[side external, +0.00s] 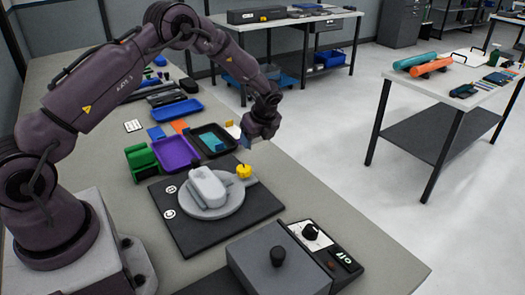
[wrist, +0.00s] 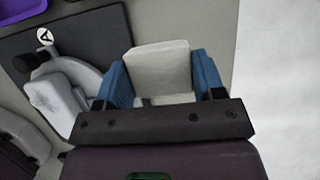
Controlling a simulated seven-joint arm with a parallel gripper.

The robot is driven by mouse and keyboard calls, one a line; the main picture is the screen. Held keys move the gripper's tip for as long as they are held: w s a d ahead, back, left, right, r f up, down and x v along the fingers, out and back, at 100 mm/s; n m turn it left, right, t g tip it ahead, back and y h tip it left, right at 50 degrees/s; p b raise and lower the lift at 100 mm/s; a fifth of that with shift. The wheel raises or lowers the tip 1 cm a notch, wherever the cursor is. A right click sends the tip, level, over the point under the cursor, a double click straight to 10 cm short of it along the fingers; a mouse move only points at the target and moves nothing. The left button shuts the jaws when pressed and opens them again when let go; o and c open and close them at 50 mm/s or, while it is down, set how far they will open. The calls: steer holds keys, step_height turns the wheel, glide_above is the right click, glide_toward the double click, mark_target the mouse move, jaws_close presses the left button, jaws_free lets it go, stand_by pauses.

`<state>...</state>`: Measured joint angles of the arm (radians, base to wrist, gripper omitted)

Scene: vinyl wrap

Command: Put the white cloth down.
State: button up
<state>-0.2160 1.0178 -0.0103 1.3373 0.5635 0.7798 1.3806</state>
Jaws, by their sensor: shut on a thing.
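My gripper (wrist: 161,64) has two blue fingers, shut on the white cloth (wrist: 162,72), a pale folded block between them in the wrist view. In the side view my gripper (side external: 246,140) hangs over the bench near its right edge, beyond the yellow knob. A small white patch (side external: 233,130) shows just left of the fingers there; I cannot tell whether it is the cloth. How far the cloth is above the bench is unclear.
A grey rounded object (side external: 207,187) lies on a round plate (side external: 226,208) on a black base (side external: 173,228), with the yellow knob (side external: 243,171) beside it. Purple (side external: 176,151) and black (side external: 212,141) trays lie to the left. A grey box (side external: 275,265) stands in front.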

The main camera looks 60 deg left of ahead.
mark_target(260, 157)
steer(key=w+f, duration=0.1)
steer(key=w+a+f, duration=0.1)
steer(key=f, duration=0.1)
steer(key=shift+w, duration=0.25)
steer(key=shift+w+f, duration=0.15)
steer(key=shift+f, duration=1.5)
steer(key=shift+f, duration=0.2)
steer(key=o, duration=1)
steer(key=shift+c, duration=0.2)
steer(key=shift+r, duration=0.1)
